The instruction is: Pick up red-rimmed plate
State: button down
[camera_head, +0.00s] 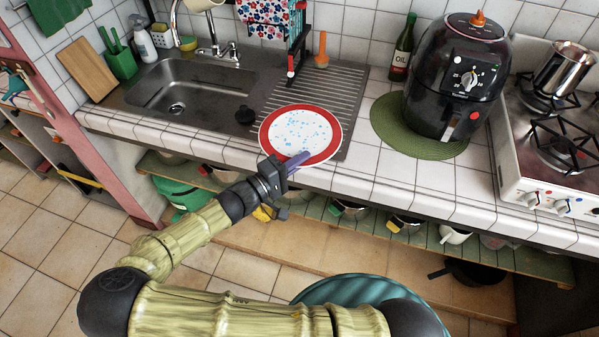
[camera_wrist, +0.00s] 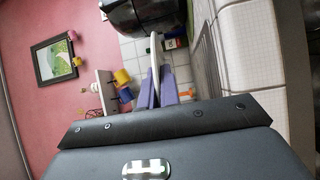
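The red-rimmed plate (camera_head: 300,133) has a white centre with light blue spots. In the wrist view the plate (camera_wrist: 154,62) shows edge-on as a thin pale strip between the two purple fingers (camera_wrist: 157,95). The fingers lie close against both its faces, shut on it. Whether the plate touches the drainboard is hard to tell.
A black air fryer (camera_head: 456,78) stands on a green round mat (camera_head: 395,128) to the right, with an oil bottle (camera_head: 403,48) behind. A dish rack (camera_head: 298,40) stands behind the plate. The sink (camera_head: 190,85) is left. Pots sit on the shelf (camera_head: 375,218) below.

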jog(key=shift+r, duration=1.3)
